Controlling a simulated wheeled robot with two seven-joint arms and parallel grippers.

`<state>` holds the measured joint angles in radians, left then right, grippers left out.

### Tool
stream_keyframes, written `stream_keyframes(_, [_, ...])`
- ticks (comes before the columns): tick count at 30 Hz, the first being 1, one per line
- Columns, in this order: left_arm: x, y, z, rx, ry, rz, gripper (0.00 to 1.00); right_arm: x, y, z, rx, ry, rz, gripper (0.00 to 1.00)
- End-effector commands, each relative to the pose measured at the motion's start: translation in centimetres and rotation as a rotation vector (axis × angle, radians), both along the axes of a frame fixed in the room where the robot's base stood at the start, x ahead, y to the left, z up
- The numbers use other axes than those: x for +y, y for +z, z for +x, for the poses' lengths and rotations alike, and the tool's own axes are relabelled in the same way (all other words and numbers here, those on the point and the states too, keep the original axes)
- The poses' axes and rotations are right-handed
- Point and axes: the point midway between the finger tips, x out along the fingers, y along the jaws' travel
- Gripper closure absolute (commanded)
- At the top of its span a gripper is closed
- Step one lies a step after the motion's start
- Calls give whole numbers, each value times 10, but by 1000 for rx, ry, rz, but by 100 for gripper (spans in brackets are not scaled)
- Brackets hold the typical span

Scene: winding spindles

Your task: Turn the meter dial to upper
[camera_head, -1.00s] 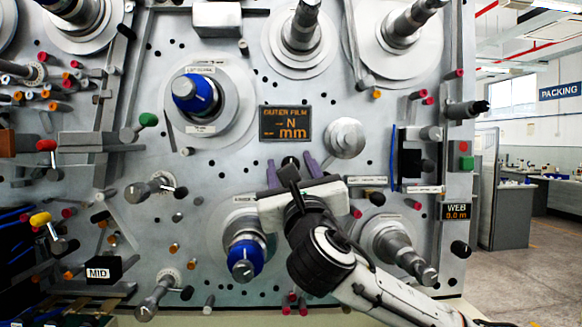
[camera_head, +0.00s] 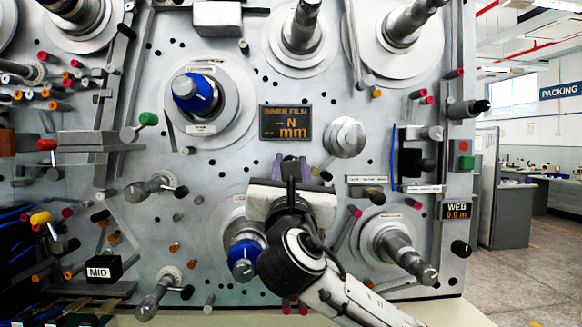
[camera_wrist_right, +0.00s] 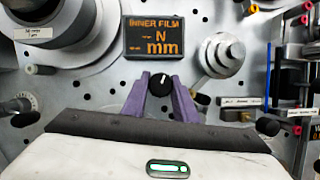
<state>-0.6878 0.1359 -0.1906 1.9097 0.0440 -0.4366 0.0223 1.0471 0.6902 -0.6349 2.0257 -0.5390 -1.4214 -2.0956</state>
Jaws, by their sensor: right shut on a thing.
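The meter dial (camera_wrist_right: 161,83) is a small black knob with a white pointer mark, just below the dark meter display. In the wrist view its mark points nearly straight up. The meter display (camera_head: 286,122), also in the wrist view (camera_wrist_right: 162,38), reads "INNER FILM", "N" and "mm" in orange. My right gripper (camera_head: 290,168) reaches up to the panel from below. Its two purple fingers (camera_wrist_right: 162,88) are shut on the dial, one on each side. In the head view the dial is mostly hidden by the gripper. My left gripper is not in view.
A blue-capped spindle (camera_head: 194,93) is at upper left. Another blue-capped spindle (camera_head: 243,260) lies close left of my right wrist. Several pegs and rollers stick out around the panel.

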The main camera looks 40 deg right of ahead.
Motion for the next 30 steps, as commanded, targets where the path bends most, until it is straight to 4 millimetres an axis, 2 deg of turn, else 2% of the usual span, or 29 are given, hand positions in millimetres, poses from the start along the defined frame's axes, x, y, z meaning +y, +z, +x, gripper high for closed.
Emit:
stream_keyframes(21, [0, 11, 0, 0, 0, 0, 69, 3, 1, 2, -350, 0, 580, 96])
stream_keyframes(30, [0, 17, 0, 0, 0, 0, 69, 3, 1, 2, -464, 0, 766, 96])
